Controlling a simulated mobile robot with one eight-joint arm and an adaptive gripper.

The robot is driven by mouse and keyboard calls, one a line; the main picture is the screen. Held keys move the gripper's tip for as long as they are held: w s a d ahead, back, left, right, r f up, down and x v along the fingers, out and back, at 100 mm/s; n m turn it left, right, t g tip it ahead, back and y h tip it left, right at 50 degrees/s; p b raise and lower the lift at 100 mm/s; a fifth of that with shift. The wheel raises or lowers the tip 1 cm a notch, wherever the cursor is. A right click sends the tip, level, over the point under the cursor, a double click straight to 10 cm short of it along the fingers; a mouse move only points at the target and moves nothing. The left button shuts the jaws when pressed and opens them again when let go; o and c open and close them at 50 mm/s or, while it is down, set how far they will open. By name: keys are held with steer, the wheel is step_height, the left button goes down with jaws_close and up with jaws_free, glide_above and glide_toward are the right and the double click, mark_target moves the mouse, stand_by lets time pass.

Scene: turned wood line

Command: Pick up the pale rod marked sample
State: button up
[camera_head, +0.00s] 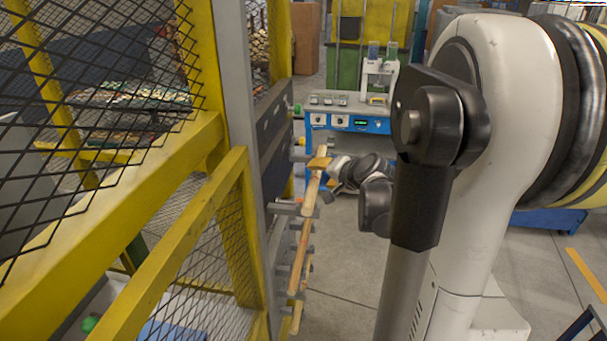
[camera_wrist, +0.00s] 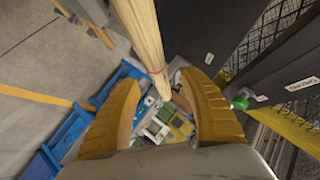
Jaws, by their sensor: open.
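My gripper (camera_wrist: 162,108) is open, with a yellow pad on each side in the wrist view. A pale wooden rod (camera_wrist: 142,35) with a thin red band comes down from the top edge, its end reaching between the spread pads. I cannot tell whether it touches either pad. White labels (camera_wrist: 208,58) on the dark panel are too small to read surely.
A yellow frame with mesh (camera_head: 190,215) stands close on the left of the rods. A blue and grey bench (camera_head: 350,115) with instruments is behind. A green knob (camera_wrist: 240,101) is right of the pads. Open floor (camera_head: 345,265) lies right of the rack.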

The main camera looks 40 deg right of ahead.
mark_target(319, 174)
steer(key=x, duration=0.2)
steer(key=b+x, duration=0.1)
steer(key=x, duration=0.1)
steer(key=shift+w+d+f, duration=0.2)
steer(key=shift+d+f, duration=0.05)
steer(key=shift+d, duration=0.05)
steer(key=shift+r, duration=0.1)
jaws_close()
